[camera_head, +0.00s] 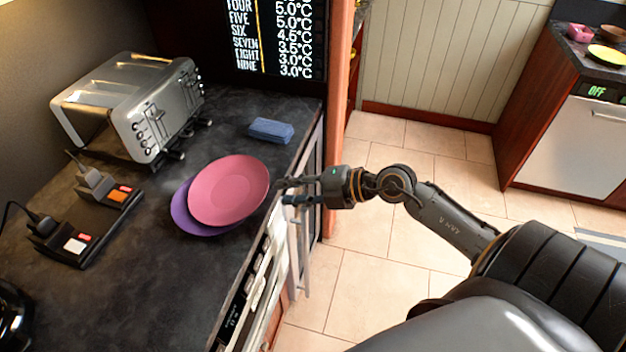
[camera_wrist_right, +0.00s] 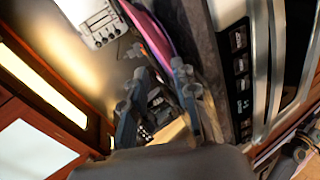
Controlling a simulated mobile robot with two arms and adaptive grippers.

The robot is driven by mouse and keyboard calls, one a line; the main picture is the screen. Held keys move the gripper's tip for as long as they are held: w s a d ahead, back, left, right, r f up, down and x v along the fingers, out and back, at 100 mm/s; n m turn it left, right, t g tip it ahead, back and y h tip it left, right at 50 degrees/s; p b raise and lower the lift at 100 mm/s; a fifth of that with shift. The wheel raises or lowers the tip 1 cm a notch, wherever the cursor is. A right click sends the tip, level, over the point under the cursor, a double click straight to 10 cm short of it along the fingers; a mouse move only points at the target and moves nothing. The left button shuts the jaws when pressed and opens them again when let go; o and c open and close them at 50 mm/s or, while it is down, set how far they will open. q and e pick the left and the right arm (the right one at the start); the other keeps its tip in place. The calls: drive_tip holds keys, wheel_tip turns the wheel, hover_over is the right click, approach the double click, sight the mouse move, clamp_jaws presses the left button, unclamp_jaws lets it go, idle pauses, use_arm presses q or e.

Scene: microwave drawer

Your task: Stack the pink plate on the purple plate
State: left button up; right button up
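The pink plate (camera_head: 229,190) lies over the purple plate (camera_head: 186,214) on the dark counter. It is offset toward the upper right, so the purple plate shows only as a crescent at the left and bottom. Whether the pink plate sits flat or slightly tilted I cannot tell. My right gripper (camera_head: 284,191) is just right of the pink plate's edge, over the counter's front edge. In the right wrist view my right gripper (camera_wrist_right: 160,95) has its fingers apart with nothing visibly held, and the pink plate (camera_wrist_right: 152,28) shows edge-on beyond them. My left gripper is out of view.
A silver toaster (camera_head: 140,100) stands behind the plates. A blue sponge-like block (camera_head: 271,130) lies near the counter's front edge. Black devices with plugs (camera_head: 85,222) lie at the left. The counter in front of the plates is clear.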

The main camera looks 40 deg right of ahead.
drive_tip(key=v, duration=0.6)
drive_tip(key=shift+s+b, duration=0.2)
drive_tip(key=shift+b, duration=0.2)
drive_tip(key=w+d+f+m+t+h, duration=0.1)
drive_tip(key=w+d+f+m+t, duration=0.2)
drive_tip(key=d+f+m, duration=0.5)
drive_tip(key=s+d+f+m+h, duration=0.1)
drive_tip(key=s+f+m+h, duration=0.25)
drive_tip(key=f, duration=0.85)
drive_tip(key=s+d+f+m+h, duration=0.25)
drive_tip(key=f+m, duration=0.25)
drive_tip(key=f, duration=0.7)
drive_tip(key=s+a+f+m+g+h, duration=0.1)
drive_tip(key=s+a+f+m+g, duration=0.1)
drive_tip(key=s+f, duration=0.35)
drive_tip(key=s+a+f+m+g+h, duration=0.1)
drive_tip(key=s+a+f+g, duration=0.15)
drive_tip(key=f, duration=0.55)
drive_tip(key=s+a+f+m+g, duration=0.1)
drive_tip(key=s+a+f+g, duration=0.3)
drive_tip(key=s, duration=0.7)
drive_tip(key=s+a+f+m+g, duration=0.1)
drive_tip(key=s+a+f+g, duration=0.2)
drive_tip(key=s+a+f, duration=0.5)
drive_tip(key=s+f, duration=0.1)
drive_tip(key=s, duration=0.3)
drive_tip(key=shift+s+f+g, duration=0.2)
drive_tip(key=shift+f+g, duration=0.05)
drive_tip(key=shift+g, duration=0.1)
drive_tip(key=shift+a, duration=0.1)
